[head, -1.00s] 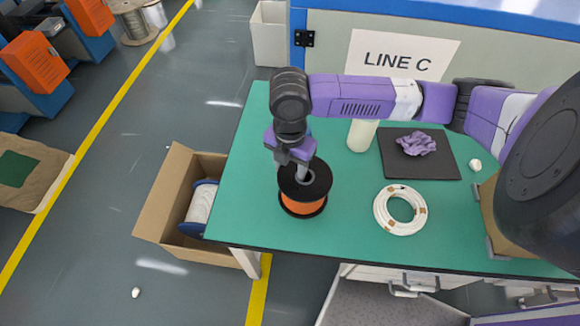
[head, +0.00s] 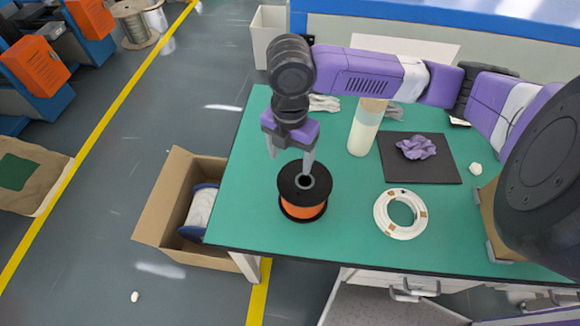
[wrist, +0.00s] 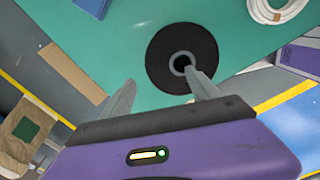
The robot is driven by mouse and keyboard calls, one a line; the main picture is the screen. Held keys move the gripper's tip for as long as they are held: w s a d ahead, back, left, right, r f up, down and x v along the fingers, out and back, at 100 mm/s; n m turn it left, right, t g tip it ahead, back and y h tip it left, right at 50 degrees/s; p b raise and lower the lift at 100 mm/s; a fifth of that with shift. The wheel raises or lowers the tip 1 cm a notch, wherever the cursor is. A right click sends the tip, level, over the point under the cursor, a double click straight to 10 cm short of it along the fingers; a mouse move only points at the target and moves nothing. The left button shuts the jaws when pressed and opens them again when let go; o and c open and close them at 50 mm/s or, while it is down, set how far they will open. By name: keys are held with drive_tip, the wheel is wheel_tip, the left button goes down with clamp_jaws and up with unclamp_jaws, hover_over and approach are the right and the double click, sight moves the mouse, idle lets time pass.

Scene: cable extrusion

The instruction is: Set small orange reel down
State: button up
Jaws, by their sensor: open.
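The small orange reel (head: 303,205) has black flanges and orange winding. It stands upright on the green table (head: 345,215), near its left front part.
A white cable coil (head: 401,213) lies right of the reel. A pale cylinder (head: 364,130) and a black mat (head: 425,170) with a purple crumpled cloth (head: 416,147) are behind. A cardboard box (head: 165,215) holding a white reel stands on the floor left of the table.

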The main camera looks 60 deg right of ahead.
wheel_tip(320, 180, up, 5)
drive_tip(key=w+a+r+m+t+y, duration=0.1)
drive_tip(key=w+a+r+t+y, duration=0.25)
drive_tip(key=w+a, duration=0.5)
drive_tip(key=w+a+r+t+y, duration=0.35)
drive_tip(key=w+a, duration=0.25)
drive_tip(key=a, duration=0.6)
drive_tip(key=w+a+r+m+t+y, duration=0.1)
drive_tip(key=w+a+r+m+t, duration=0.15)
drive_tip(key=a+r+m, duration=0.2)
drive_tip(key=w+a+r+m+t+y, duration=0.2)
drive_tip(key=a+r+m+t, duration=0.15)
drive_tip(key=a+r, duration=0.2)
drive_tip(key=s+d+f+m+t+h, duration=0.2)
drive_tip(key=s+d+f+m+h, duration=0.1)
drive_tip(key=s+f+m+h, duration=0.4)
drive_tip(key=s+d+f+m+t+h, duration=0.1)
drive_tip(key=s+d+f+m+h, duration=0.3)
drive_tip(key=s+f, duration=0.45)
drive_tip(key=s+d+f+n, duration=0.1)
drive_tip(key=s+d, duration=0.1)
drive_tip(key=s, duration=0.7)
drive_tip(key=s+d+f+n+g+y, duration=0.1)
drive_tip(key=s+d, duration=0.2)
drive_tip(key=s, duration=0.7)
drive_tip(key=shift+s+d+n, duration=0.15)
drive_tip(key=shift+d+n, duration=0.15)
drive_tip(key=shift+d, duration=0.05)
